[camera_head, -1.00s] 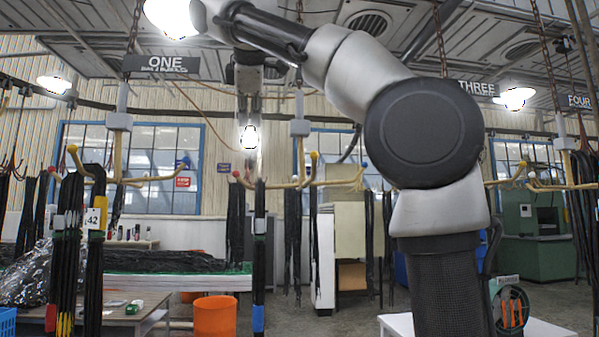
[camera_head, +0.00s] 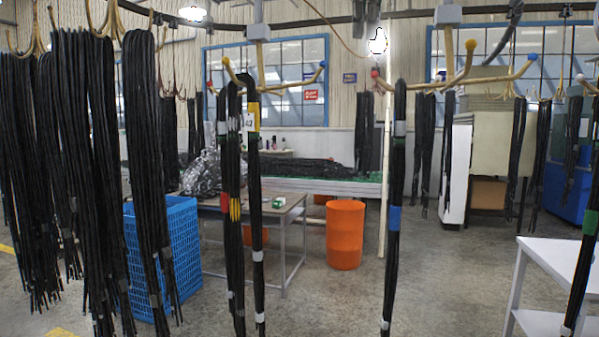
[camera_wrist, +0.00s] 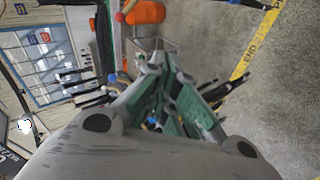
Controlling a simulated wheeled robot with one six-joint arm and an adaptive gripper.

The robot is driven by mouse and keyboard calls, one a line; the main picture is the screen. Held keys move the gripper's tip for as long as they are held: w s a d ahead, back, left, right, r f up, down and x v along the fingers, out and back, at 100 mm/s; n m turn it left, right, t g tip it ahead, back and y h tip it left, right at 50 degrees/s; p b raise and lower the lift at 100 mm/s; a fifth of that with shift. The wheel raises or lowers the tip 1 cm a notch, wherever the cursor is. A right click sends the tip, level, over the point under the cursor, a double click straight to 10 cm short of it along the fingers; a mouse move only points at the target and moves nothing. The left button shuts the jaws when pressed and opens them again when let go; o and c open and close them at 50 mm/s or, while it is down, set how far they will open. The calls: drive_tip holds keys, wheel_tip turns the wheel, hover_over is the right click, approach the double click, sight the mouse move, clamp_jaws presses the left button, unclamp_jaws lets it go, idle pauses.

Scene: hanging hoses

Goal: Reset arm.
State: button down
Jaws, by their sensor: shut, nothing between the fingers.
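My gripper (camera_wrist: 158,66) shows in the wrist view, its two fingers meeting near the top middle. It is shut and holds nothing. In the wrist view the room appears turned on its side. My arm is out of sight in the head view. Bundles of black hoses (camera_head: 255,210) hang from hooked racks in the head view, some with red, yellow, blue or green bands.
A dense hose cluster (camera_head: 85,170) hangs at the left, near a blue crate (camera_head: 182,250). A table (camera_head: 290,212), an orange bin (camera_head: 345,235) and a white stand (camera_head: 555,255) stand on the floor. The middle floor (camera_head: 440,285) is open.

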drive_tip(key=s+d+f+m+g+y, duration=0.1)
drive_tip(key=s+d+f+m+g, duration=0.1)
drive_tip(key=f, duration=1.1)
drive_tip(key=s+d+f+m+g+y, duration=0.1)
drive_tip(key=s+d+f+m+g, duration=0.15)
drive_tip(key=f, duration=0.95)
drive_tip(key=s+d+f+m, duration=0.4)
drive_tip(key=s+d+f, duration=0.3)
drive_tip(key=s+f, duration=0.3)
drive_tip(key=s+d+f+m+g, duration=0.1)
drive_tip(key=s+d+f+m, duration=0.3)
drive_tip(key=s+d+f, duration=0.4)
wheel_tip(320, 180, down, 3)
drive_tip(key=shift+s+d+f, duration=0.1)
drive_tip(key=shift+s+d, duration=0.05)
drive_tip(key=shift+s, duration=0.7)
drive_tip(key=shift+d+g, duration=0.15)
drive_tip(key=shift+g, duration=0.1)
